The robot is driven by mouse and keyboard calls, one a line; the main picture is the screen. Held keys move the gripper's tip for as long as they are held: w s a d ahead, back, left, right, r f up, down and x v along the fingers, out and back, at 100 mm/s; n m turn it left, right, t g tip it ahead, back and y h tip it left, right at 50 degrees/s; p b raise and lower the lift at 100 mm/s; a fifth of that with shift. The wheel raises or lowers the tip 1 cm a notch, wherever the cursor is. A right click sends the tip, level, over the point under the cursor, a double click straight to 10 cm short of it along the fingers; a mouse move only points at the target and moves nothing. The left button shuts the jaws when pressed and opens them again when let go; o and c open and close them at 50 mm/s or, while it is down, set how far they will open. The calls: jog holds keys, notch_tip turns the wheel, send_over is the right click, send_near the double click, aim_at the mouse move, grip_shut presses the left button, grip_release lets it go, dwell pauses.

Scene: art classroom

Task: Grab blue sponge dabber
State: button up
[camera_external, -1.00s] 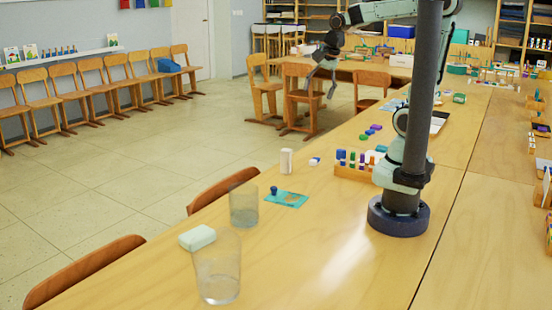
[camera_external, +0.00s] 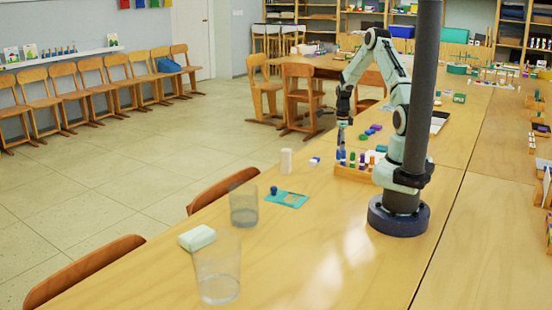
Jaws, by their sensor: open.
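A wooden rack (camera_external: 352,173) on the table holds several upright coloured dabbers. The blue dabber (camera_external: 342,156) stands at the rack's left end. My gripper (camera_external: 342,134) is open and points down just above that left end. The fingers are small and dark here, and I cannot tell whether they touch the blue dabber. A small dark blue knob-like piece (camera_external: 273,190) sits on a teal card (camera_external: 292,200) to the left of the rack.
A white block (camera_external: 286,161) stands upright left of the rack, with a small blue-and-white piece (camera_external: 314,161) between them. Several coloured pieces (camera_external: 373,130) lie behind the rack. Two clear cups (camera_external: 243,206) and a pale green block (camera_external: 197,238) are nearer the camera. The front tabletop is mostly clear.

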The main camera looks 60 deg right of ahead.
jog(key=shift+f, duration=1.35)
jog(key=c, duration=1)
jog(key=shift+c, duration=0.2)
